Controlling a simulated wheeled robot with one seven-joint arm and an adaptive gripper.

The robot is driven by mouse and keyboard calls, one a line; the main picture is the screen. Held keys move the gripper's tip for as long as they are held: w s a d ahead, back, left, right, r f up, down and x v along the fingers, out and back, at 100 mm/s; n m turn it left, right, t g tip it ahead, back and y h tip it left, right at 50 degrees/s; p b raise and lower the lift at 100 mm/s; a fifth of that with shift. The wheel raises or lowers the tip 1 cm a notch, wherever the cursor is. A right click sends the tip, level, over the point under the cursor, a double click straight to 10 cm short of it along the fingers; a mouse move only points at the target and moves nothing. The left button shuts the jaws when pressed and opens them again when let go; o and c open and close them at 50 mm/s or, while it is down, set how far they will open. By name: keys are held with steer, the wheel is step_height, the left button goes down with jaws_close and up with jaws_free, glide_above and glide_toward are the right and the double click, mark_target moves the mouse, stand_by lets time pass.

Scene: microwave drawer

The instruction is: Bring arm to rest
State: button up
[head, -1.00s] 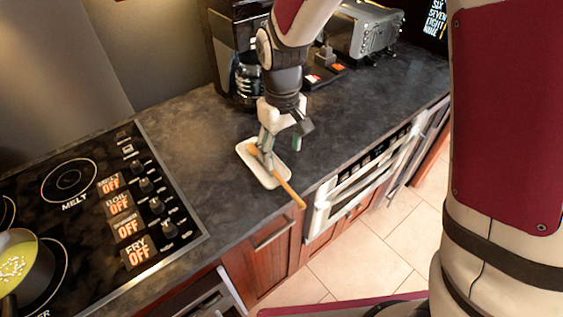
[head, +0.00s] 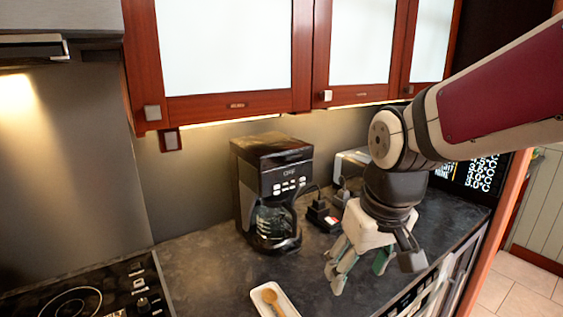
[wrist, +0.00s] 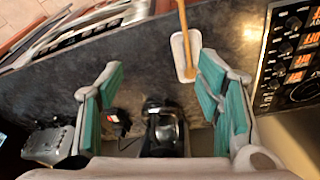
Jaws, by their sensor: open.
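My gripper (head: 362,268) is open and empty, raised above the counter to the right of the coffee maker in the head view. Its two green-padded fingers stand wide apart in the wrist view (wrist: 160,92). The wooden spoon (head: 273,302) lies on a white tray (head: 288,306) on the counter, apart from the gripper. In the wrist view the spoon (wrist: 184,35) and tray (wrist: 178,58) show beyond the fingers, and nothing is between the pads.
A black coffee maker (head: 271,195) stands against the back wall, with a toaster (head: 352,165) behind my arm. Red-framed wall cabinets (head: 237,104) hang above. The stove (head: 100,296) is at lower left. Bare counter (head: 205,268) lies left of the coffee maker's front.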

steer(key=s+d+r+m+t, duration=0.1)
steer(key=s+d+r, duration=0.1)
steer(key=s, duration=0.4)
steer(key=s+d+r+m+t, duration=0.2)
steer(key=s+d+r, duration=0.1)
steer(key=s+d, duration=0.1)
steer(key=shift+s+d+r+h, duration=0.2)
steer(key=shift+s+d+h, duration=0.1)
steer(key=shift+s, duration=0.6)
